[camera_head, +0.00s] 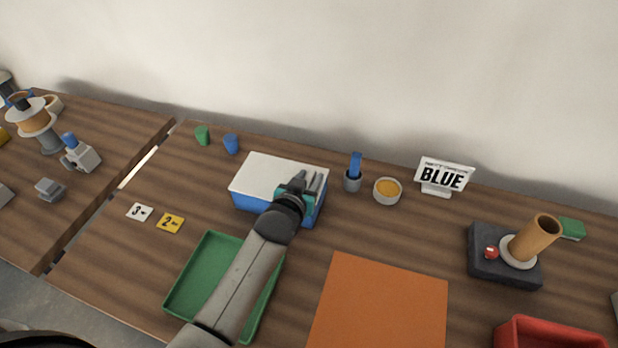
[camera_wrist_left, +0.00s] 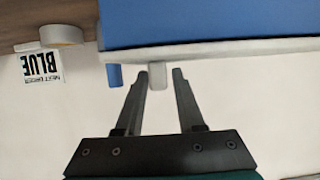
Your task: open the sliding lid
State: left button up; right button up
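A blue box (camera_head: 250,203) with a flat white lid (camera_head: 268,170) stands in the middle of the table. The lid looks shut over the box. In the left wrist view the blue box (camera_wrist_left: 200,22) shows with the lid's edge (camera_wrist_left: 230,50) and a small white handle (camera_wrist_left: 157,76) standing out from the lid. My left gripper (camera_head: 310,178) is over the right part of the lid. Its two fingers (camera_wrist_left: 162,78) are apart, one on each side of the handle, with gaps visible. My right gripper is not in view.
A green tray (camera_head: 177,300) lies in front of the box, under my left arm. An orange mat (camera_head: 385,305) lies front right.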

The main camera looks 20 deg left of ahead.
pick_arm(q)
grip_shut()
dwell(1.1)
